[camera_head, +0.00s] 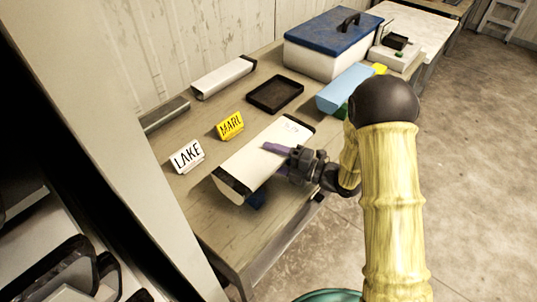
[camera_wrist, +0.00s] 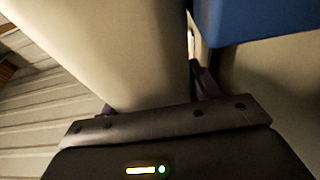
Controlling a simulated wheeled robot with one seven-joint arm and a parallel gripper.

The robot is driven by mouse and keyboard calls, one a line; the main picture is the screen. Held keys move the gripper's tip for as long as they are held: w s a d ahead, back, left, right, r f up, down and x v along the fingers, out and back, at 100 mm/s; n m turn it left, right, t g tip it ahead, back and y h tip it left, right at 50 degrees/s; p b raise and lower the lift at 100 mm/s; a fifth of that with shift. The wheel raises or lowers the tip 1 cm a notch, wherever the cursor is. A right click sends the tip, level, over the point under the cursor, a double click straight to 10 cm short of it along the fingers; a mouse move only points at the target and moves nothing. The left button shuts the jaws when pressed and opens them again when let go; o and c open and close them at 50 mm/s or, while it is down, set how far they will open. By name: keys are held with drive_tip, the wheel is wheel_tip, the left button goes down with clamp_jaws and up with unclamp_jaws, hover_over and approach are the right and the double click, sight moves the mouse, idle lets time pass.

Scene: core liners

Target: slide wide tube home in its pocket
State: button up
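The wide tube (camera_head: 258,160) is a long white liner with dark end caps, slanting across the front of the bench in the head view. It also fills much of the wrist view (camera_wrist: 110,45). My gripper (camera_head: 288,152) reaches it from the right, one purple finger over its upper face. In the wrist view the tube's body lies between the two fingers of my gripper (camera_wrist: 155,95), which appear closed on it.
A white LAKE sign (camera_head: 187,156) and yellow MARL sign (camera_head: 230,125) stand behind the tube. Behind are a black tray (camera_head: 275,94), a slimmer white tube (camera_head: 224,77) and a blue-lidded cooler (camera_head: 333,45). A light blue object (camera_head: 345,88) lies right. A rack (camera_head: 60,270) stands lower left.

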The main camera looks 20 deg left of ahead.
clamp_jaws()
drive_tip(key=shift+r, duration=0.1)
drive_tip(key=shift+r, duration=0.5)
wheel_tip(320, 180, up, 9)
drive_tip(key=shift+r, duration=0.1)
idle(0.8)
